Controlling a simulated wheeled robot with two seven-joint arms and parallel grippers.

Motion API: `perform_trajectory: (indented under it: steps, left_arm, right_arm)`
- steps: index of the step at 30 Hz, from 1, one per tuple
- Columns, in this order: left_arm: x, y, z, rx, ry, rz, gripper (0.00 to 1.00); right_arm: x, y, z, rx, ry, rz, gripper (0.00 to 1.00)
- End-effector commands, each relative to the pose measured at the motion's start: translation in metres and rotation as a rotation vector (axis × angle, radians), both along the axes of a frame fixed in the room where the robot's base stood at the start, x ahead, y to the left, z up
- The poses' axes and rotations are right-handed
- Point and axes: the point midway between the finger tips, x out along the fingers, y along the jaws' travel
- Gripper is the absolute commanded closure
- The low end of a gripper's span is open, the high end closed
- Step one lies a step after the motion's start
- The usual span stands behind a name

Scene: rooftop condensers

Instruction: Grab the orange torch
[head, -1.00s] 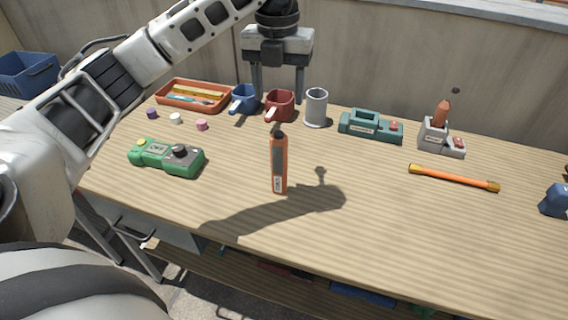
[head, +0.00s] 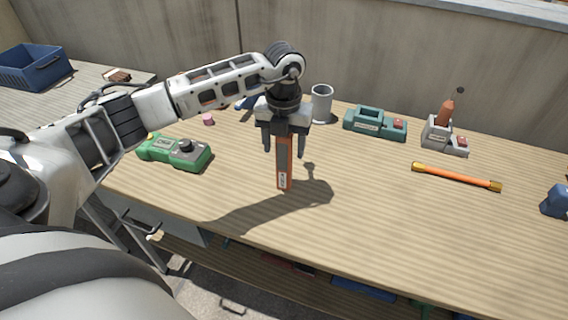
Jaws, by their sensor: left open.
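The orange torch (head: 284,178) stands upright on the wooden workbench, with a dark grey strip and a small white label on its front. My left gripper (head: 284,150) is directly over it, pointing down, with its two fingers apart. In the picture one finger is on each side of the torch's upper part, with visible gaps. The torch's top is hidden by the gripper body. I cannot tell whether the fingers are level with it in depth. My right gripper is not in view.
A green device (head: 174,153) lies left of the torch. A grey cup (head: 321,104), a teal device (head: 375,124) and a grey holder (head: 443,137) with an orange-brown piece stand behind. An orange rod (head: 456,177) lies to the right. The bench front is clear.

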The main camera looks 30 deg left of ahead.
Motion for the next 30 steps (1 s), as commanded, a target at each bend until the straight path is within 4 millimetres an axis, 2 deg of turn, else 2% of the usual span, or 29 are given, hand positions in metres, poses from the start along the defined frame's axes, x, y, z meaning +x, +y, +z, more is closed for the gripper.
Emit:
perform_trajectory:
  steps: [3, 9, 10, 16, 26, 30]
  left_arm:
    - [0.000, 0.000, -0.009, 0.000, 0.001, -0.001, 0.42]
    - [0.000, 0.000, -0.010, 0.000, 0.000, -0.001, 0.42]
    - [0.000, 0.000, -0.010, 0.000, 0.000, -0.001, 0.45]
    - [0.000, 0.000, -0.010, 0.000, 0.000, -0.001, 1.00]
    - [0.001, 0.000, -0.008, -0.001, -0.003, 0.000, 1.00]
    - [0.001, 0.000, 0.001, -0.001, -0.005, 0.000, 1.00]
  right_arm:
    - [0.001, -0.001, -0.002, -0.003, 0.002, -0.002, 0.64]
    - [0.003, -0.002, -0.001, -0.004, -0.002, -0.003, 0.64]
    - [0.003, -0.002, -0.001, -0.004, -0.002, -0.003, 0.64]
    - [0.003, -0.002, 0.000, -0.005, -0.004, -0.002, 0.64]
    - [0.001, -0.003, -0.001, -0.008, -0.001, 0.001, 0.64]
    - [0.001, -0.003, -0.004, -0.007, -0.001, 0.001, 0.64]
